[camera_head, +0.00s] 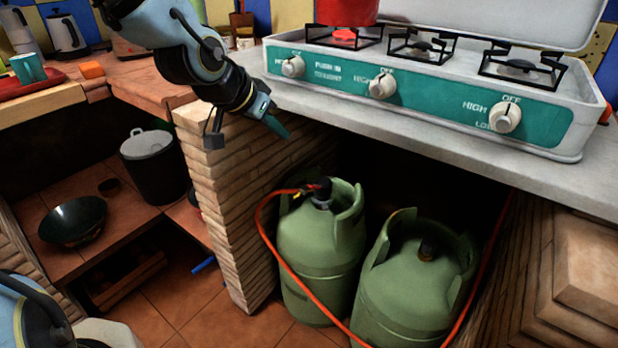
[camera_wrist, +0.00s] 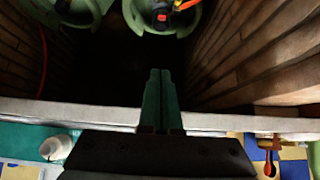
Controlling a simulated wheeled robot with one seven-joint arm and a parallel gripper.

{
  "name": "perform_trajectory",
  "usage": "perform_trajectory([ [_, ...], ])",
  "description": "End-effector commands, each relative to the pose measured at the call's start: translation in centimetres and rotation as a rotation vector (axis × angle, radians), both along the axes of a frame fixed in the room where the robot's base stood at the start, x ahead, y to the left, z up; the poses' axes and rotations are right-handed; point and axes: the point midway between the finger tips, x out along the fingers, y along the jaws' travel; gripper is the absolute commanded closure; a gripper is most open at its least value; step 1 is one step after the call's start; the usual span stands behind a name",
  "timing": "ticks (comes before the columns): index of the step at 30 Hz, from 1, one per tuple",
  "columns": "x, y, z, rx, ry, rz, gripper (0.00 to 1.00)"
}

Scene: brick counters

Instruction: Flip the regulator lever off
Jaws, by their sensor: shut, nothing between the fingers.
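The regulator (camera_head: 321,190) is a dark fitting on top of the left green gas bottle (camera_head: 318,245), with an orange hose running from it. A small yellow part (camera_head: 298,195) shows beside it. In the wrist view the regulator (camera_wrist: 160,6) is at the top edge, partly cut off, with a red piece (camera_wrist: 161,17) on its near side. I cannot tell which way the lever points. My gripper (camera_head: 280,128) is shut and empty, in front of the counter edge, above and to the left of the bottle. Its green fingers (camera_wrist: 160,75) are together in the wrist view, well apart from the regulator.
A second green bottle (camera_head: 420,290) stands to the right. The grey counter (camera_head: 400,128) with the stove (camera_head: 420,85) overhangs the bottles. A brick pillar (camera_head: 225,180) stands left of the niche. The orange hose (camera_head: 310,290) loops in front of the bottles.

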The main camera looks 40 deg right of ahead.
Motion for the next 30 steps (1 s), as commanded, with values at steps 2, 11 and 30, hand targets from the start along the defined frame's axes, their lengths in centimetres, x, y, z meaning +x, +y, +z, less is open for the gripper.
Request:
perform_trajectory([
  [2,0.0,0.0,-0.1,0.001,0.000,0.000,1.00],
  [11,0.3,-1.7,-2.5,0.000,0.002,-0.002,1.00],
  [30,2.0,-8.2,-10.0,0.003,0.004,-0.001,1.00],
])
